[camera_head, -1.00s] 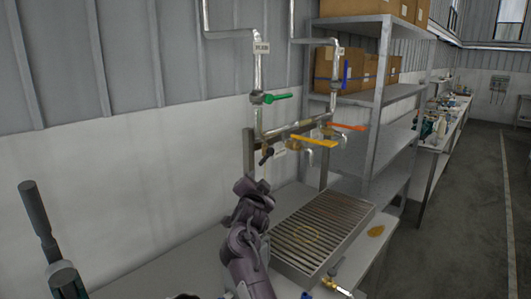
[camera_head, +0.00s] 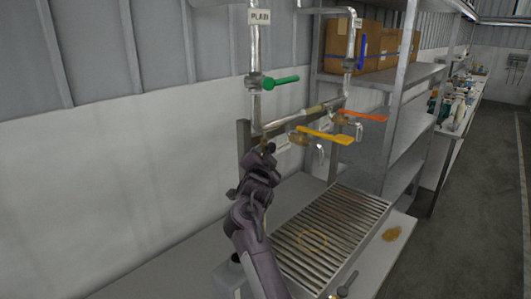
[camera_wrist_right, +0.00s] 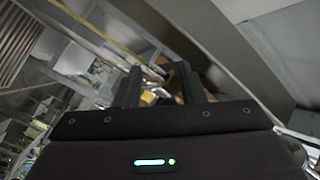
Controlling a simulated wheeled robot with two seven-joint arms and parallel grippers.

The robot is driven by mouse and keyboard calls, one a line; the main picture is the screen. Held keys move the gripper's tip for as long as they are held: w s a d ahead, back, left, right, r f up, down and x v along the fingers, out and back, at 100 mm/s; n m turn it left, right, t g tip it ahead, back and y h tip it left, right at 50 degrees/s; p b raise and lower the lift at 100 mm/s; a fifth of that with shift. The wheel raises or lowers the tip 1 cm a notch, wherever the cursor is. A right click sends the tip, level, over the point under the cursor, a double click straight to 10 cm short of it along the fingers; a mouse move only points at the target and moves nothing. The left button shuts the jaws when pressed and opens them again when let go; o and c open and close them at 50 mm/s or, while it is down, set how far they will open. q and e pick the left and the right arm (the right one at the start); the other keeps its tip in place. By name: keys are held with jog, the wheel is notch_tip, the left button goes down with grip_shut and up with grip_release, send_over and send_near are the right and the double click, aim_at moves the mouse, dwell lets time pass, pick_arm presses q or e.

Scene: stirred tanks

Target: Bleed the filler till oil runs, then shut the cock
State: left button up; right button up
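The filler is a pipe rail (camera_head: 305,117) on the wall with a yellow lever (camera_head: 325,136), an orange lever (camera_head: 365,115) and silver spouts (camera_head: 320,155) under them. A small black-handled cock (camera_head: 268,147) sits at the rail's lower left, beside a white tag. My right gripper (camera_head: 263,161) is just below this cock; I cannot tell if they touch. In the right wrist view its two fingers (camera_wrist_right: 155,88) stand apart, with a blurred brassy part beyond. No running oil shows. My left gripper is out of view.
A green lever (camera_head: 280,82) sits on the riser above the rail. A slatted drip grating (camera_head: 335,225) with a yellowish ring lies below. Grey shelves (camera_head: 395,110) with cardboard boxes (camera_head: 340,45) stand behind.

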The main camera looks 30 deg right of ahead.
jog(key=shift+r, duration=0.1)
jog(key=shift+s+a+r, duration=0.5)
jog(key=shift+s, duration=0.1)
jog(key=shift+c, duration=0.4)
jog(key=shift+s+a+r, duration=0.1)
jog(key=shift+s, duration=0.05)
jog(key=shift+c, duration=2.2)
jog(key=shift+d+f, duration=0.2)
jog(key=shift+c, duration=1.3)
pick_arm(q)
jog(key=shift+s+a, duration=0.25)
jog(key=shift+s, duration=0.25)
pick_arm(e)
jog(key=shift+w, duration=0.2)
grip_shut()
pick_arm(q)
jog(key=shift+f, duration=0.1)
